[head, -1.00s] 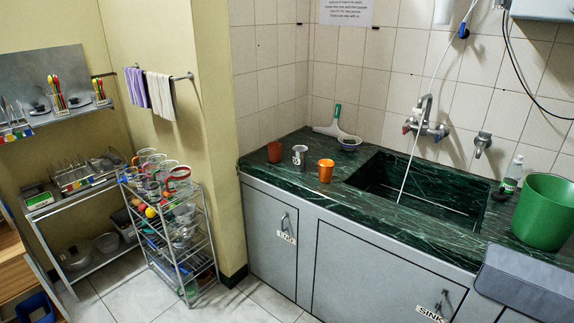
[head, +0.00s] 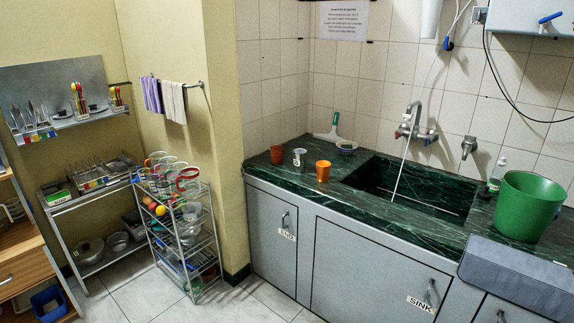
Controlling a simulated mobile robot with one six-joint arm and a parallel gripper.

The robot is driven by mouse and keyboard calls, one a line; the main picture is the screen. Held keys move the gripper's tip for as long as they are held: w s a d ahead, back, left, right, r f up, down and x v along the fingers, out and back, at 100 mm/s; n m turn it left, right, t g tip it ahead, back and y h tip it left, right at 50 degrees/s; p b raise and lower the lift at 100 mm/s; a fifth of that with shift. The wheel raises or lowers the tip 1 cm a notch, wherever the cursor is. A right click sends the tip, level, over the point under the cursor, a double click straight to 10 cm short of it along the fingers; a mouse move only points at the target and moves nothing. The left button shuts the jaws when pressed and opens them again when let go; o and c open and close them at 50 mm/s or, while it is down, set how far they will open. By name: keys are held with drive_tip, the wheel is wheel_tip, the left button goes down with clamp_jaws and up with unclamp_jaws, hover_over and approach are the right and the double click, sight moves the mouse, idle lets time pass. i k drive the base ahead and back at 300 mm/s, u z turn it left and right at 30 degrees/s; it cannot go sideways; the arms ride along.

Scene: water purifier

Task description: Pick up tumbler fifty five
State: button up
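One is brownish red (head: 277,154), one is grey metal with a pale label (head: 299,158), and one is bright orange (head: 323,171). The label on the grey one is too small to read, so I cannot tell which is tumbler fifty five. My gripper is not in view.
The sink basin (head: 385,196) lies right of the tumblers, with a green bucket (head: 528,207) farther right. A wire rack with mugs (head: 183,245) stands left of the counter. Tiled floor (head: 140,300) is clear in front.

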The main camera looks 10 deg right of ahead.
sight(300, 161)
drive_tip(key=z, duration=0.15)
drive_tip(key=i, duration=0.9)
drive_tip(key=u, duration=0.1)
drive_tip(key=k, duration=1.3)
drive_tip(key=u, duration=0.3)
drive_tip(key=i, duration=1)
drive_tip(key=u, duration=0.4)
